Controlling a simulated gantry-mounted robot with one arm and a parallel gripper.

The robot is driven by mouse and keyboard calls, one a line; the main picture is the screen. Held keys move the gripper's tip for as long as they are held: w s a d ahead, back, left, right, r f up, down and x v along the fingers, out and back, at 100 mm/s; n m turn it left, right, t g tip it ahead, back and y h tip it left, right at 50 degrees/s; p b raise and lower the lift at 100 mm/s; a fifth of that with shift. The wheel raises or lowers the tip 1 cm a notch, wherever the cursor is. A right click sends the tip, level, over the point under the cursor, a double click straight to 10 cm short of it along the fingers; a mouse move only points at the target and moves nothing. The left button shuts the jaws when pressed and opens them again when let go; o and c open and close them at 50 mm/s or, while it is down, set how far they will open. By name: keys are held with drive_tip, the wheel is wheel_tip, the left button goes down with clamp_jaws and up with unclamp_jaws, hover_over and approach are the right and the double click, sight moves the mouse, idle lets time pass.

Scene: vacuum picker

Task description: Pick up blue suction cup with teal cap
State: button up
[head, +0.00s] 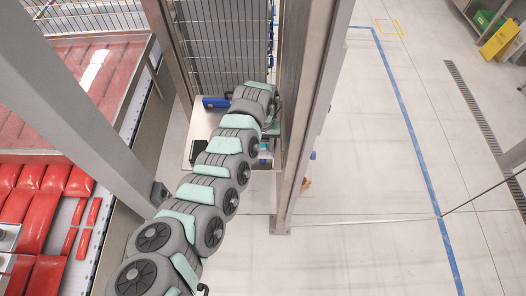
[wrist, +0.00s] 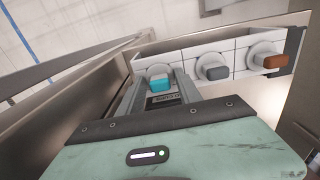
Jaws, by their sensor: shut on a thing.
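The suction cup with a teal cap (wrist: 160,84) is at the left end of a white rack (wrist: 228,62) in the wrist view. Only the cap and part of a pale round collar behind it show. My gripper (wrist: 163,90) reaches up to this cup and is shut on it. The cup is still at its place at the rack, and I cannot tell whether it is lifted at all.
A grey-capped cup (wrist: 215,72) and a brown-capped cup (wrist: 274,62) sit to the right on the rack. In the head view a small shelf (head: 187,150) with a blue item (head: 215,102) stands between metal posts and a wire fence (head: 225,45). Open floor (head: 370,180) lies to the right.

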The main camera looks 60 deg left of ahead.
drive_tip(key=c, duration=0.3)
drive_tip(key=shift+c, duration=0.2)
drive_tip(key=shift+r, duration=0.1)
wheel_tip(320, 180, up, 20)
idle(0.7)
idle(0.9)
idle(0.4)
